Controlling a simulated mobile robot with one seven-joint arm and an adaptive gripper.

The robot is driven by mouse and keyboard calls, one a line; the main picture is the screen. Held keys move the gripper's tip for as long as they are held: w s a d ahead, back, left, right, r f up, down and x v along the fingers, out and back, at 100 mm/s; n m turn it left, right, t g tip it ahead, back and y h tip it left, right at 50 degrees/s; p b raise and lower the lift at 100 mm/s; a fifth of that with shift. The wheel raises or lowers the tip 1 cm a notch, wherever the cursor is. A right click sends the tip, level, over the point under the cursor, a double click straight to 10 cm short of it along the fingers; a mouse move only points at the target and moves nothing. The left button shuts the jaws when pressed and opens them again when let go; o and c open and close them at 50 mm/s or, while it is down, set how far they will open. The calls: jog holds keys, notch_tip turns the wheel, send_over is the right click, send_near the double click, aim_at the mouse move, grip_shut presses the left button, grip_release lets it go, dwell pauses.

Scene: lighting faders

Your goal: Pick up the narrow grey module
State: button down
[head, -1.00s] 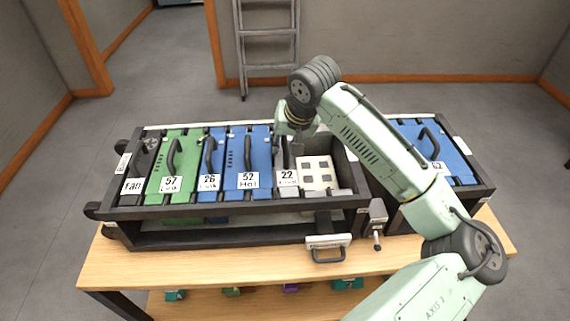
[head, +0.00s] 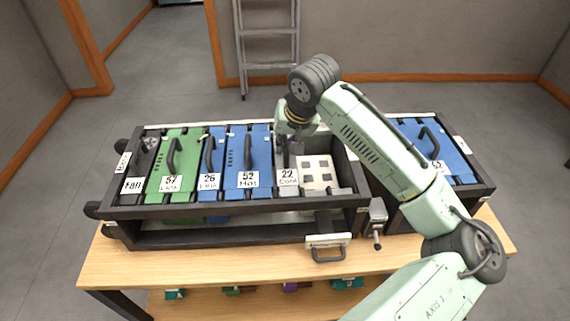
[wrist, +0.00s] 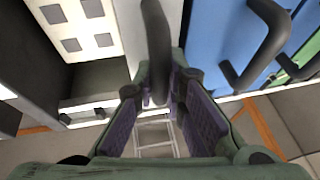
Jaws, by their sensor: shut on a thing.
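The narrow grey module (head: 288,190) sits in the rack, with a white label reading 22 and a smaller word beneath. It stands between the blue module labelled 52 (head: 248,160) and a white panel with grey squares (head: 318,172). In the wrist view, the grey module (wrist: 134,28) has a dark curved handle (wrist: 157,40) that runs down between my fingers. My gripper (wrist: 160,93) is shut on this handle. In the head view my gripper (head: 296,143) is over the far part of the module and partly hides it. The module appears still seated in its slot.
A green module labelled 57 (head: 177,160) and a blue one labelled 26 (head: 210,165) fill the rack's left side. A blue module (head: 437,150) stands at the right, beyond my arm. A handled drawer-like part (head: 327,243) projects at the front of the wooden table (head: 200,262).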

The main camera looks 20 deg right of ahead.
jog(key=shift+r, duration=0.1)
notch_tip(320, 180, up, 16)
jog(key=p, duration=0.4)
jog(key=shift+r, duration=0.25)
dwell(0.6)
